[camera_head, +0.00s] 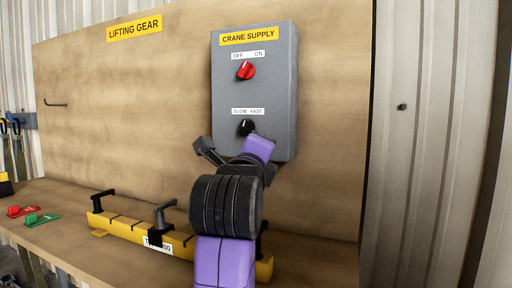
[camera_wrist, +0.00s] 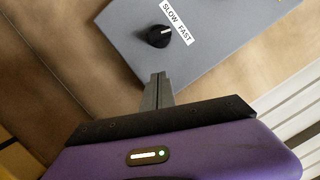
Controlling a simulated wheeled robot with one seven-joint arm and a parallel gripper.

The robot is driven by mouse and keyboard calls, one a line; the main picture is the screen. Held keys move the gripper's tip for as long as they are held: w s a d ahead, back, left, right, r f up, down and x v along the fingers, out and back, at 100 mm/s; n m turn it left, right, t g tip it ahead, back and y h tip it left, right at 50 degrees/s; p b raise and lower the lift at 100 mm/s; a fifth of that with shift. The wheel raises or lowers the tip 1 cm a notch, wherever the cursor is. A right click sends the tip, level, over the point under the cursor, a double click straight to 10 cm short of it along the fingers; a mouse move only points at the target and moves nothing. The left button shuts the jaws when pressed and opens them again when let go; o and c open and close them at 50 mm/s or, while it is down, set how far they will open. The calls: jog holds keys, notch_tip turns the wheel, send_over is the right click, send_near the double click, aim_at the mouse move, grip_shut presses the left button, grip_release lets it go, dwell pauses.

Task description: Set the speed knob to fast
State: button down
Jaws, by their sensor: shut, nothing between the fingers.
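The speed knob (camera_head: 246,127) is a black rotary knob low on the grey crane supply box, under a white SLOW / FAST label (camera_head: 247,111). In the wrist view the knob (camera_wrist: 157,38) shows a light pointer mark on the side facing the label (camera_wrist: 178,21); I cannot tell which word it points to. My gripper (camera_wrist: 158,76) is shut and empty, its fingertips below the knob in the wrist view and apart from it in the picture. In the head view my wrist is just below the knob, and the fingertips are hard to make out.
The grey box (camera_head: 285,95) also carries a red OFF / ON knob (camera_head: 245,70). It is mounted on a wooden board (camera_head: 130,90). Below, a yellow lifting beam (camera_head: 100,222) with black hooks lies on the bench, partly behind my arm. Red (camera_head: 14,211) and green (camera_head: 40,219) items lie at left.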

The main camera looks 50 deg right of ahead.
jog(key=v, duration=0.6)
jog(key=shift+s+r, duration=0.2)
jog(key=shift+s, duration=0.1)
jog(key=shift+a, duration=0.15)
